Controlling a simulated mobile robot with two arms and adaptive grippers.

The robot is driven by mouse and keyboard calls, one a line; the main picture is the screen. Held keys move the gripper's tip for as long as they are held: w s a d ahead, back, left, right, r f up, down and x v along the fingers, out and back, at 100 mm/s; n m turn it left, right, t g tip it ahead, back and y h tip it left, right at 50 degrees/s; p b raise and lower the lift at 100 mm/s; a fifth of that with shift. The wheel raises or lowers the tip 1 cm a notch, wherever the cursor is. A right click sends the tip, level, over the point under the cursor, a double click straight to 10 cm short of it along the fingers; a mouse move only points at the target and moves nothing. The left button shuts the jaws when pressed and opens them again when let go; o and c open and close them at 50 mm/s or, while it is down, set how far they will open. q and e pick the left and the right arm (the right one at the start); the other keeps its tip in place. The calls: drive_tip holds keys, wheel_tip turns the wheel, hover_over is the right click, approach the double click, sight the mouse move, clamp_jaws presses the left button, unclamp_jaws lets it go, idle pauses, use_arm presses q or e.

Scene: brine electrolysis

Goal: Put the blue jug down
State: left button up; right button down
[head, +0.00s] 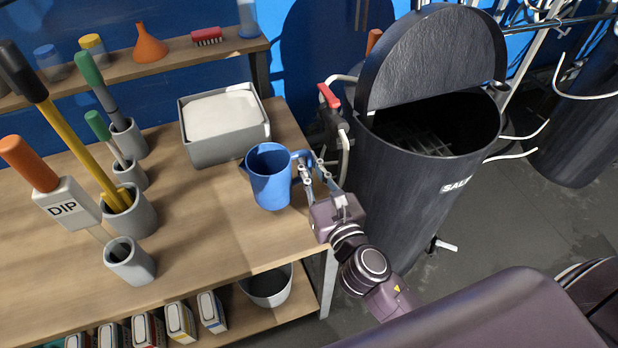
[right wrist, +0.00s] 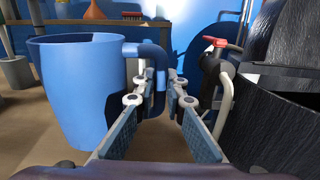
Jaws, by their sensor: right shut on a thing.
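The blue jug (head: 270,182) is upright over the right end of the wooden workbench top (head: 215,225), in front of the grey bin. Its handle faces right. I cannot tell whether its base touches the wood. My right gripper (head: 309,168) reaches in from the right and is shut on the jug's handle. In the right wrist view, the jug (right wrist: 82,95) fills the left side and its handle (right wrist: 150,55) runs between the finger pads of the gripper (right wrist: 168,88). The jug's far side is hidden. My left gripper is not in view.
The grey bin of white material (head: 225,150) stands behind the jug. Grey cups with tools, including a DIP-labelled one (head: 68,206), stand at left. The dark salt tank (head: 405,200) with its raised lid and red-handled valve (head: 329,96) are close on the right. Bare wood lies left of the jug.

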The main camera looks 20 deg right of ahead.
drive_tip(key=shift+f+b, duration=0.85)
drive_tip(key=shift+f, duration=0.9)
drive_tip(key=shift+f, duration=0.2)
drive_tip(key=c, duration=2)
unclamp_jaws()
